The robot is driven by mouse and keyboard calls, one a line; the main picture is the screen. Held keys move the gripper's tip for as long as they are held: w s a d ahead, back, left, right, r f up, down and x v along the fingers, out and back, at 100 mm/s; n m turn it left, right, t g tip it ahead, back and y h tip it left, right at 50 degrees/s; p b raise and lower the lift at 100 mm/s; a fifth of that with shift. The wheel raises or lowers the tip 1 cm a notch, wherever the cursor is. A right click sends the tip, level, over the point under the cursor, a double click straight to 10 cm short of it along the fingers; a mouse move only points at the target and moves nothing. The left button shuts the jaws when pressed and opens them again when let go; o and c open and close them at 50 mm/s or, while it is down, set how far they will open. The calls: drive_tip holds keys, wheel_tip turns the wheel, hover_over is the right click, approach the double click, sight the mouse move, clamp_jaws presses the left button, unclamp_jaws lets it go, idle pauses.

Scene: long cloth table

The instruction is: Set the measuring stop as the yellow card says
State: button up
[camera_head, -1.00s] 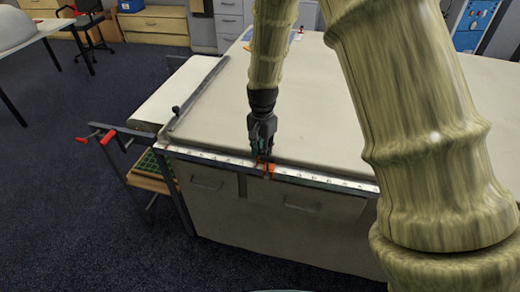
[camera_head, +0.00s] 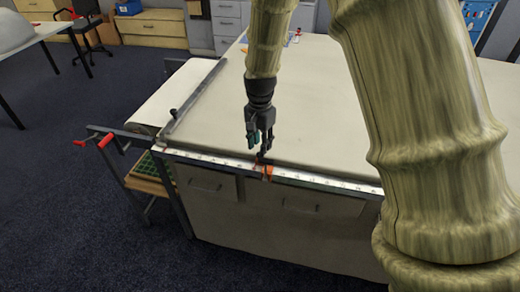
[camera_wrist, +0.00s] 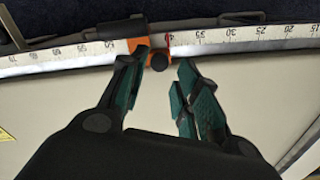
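The measuring stop (camera_head: 267,172) is an orange slider on the white ruler strip (camera_head: 320,181) along the table's front edge. In the wrist view the orange stop (camera_wrist: 138,48) has a black round knob (camera_wrist: 157,62) and a thin red line beside the 40 mark. The stop hides part of the scale between 50 and 40. My gripper (camera_head: 260,147) is open and empty just above the stop. Its teal fingers (camera_wrist: 163,60) show on either side of the knob in the wrist view. A yellow scrap (camera_wrist: 5,133) shows at the left edge; I cannot tell whether it is the card.
The cloth-covered table (camera_head: 335,110) is broad and mostly bare. A dark bar (camera_head: 195,100) lies along its left side. A rail with red handles (camera_head: 92,138) juts out left, over a crate with a green grid (camera_head: 148,168). Small items lie at the far edge.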

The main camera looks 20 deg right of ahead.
wheel_tip(320, 180, up, 8)
idle(0.4)
idle(0.4)
